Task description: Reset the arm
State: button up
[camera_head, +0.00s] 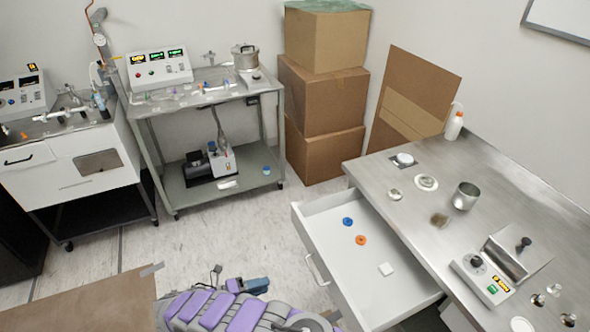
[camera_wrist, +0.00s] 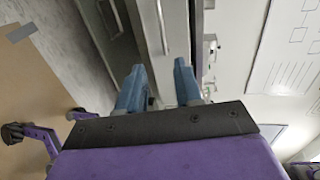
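My gripper (camera_wrist: 160,68) shows in the wrist view with its two blue fingers apart and nothing between them. In the head view my gripper (camera_head: 257,285) is low at the bottom centre, left of the open drawer (camera_head: 325,206) and apart from it. My purple and grey arm (camera_head: 240,313) lies folded low along the bottom edge of the head view. The fingertips are partly hard to make out in the head view.
The drawer juts out from the steel table (camera_head: 440,225) at right, holding a blue ring (camera_head: 347,221), an orange ring (camera_head: 361,240) and a white block (camera_head: 386,269). A grey cart (camera_head: 215,185) and stacked boxes (camera_head: 325,100) stand behind. The floor (camera_head: 230,230) between is clear.

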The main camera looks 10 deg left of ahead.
jog(key=w+d+r+m+g+h, duration=0.1)
jog(key=w+d+r+m+g, duration=0.1)
jog(key=w+d+r+m, duration=0.4)
jog(key=w+d+r+m+g+h, duration=0.1)
jog(key=w+d+r+m+g, duration=0.15)
jog(key=d+r, duration=0.55)
jog(key=s+d+r+m+g+y, duration=0.25)
jog(key=d+r+m+g, duration=0.35)
jog(key=d+r+m, duration=0.85)
jog(key=s+d+r+m+g+y, duration=0.1)
jog(key=s+d+r+m+y, duration=0.1)
jog(key=s+d+r+m, duration=0.35)
jog(key=s+d+r+m+g+y, duration=0.25)
jog(key=s+d, duration=0.35)
jog(key=s, duration=0.3)
jog(key=s+a+f+m+t+y, duration=0.1)
jog(key=s+a+m+t+y, duration=0.2)
jog(key=s+m+y, duration=0.4)
jog(key=s+a+m, duration=0.1)
jog(key=s+m, duration=0.4)
jog(key=s, duration=0.6)
jog(key=shift+y, duration=0.3)
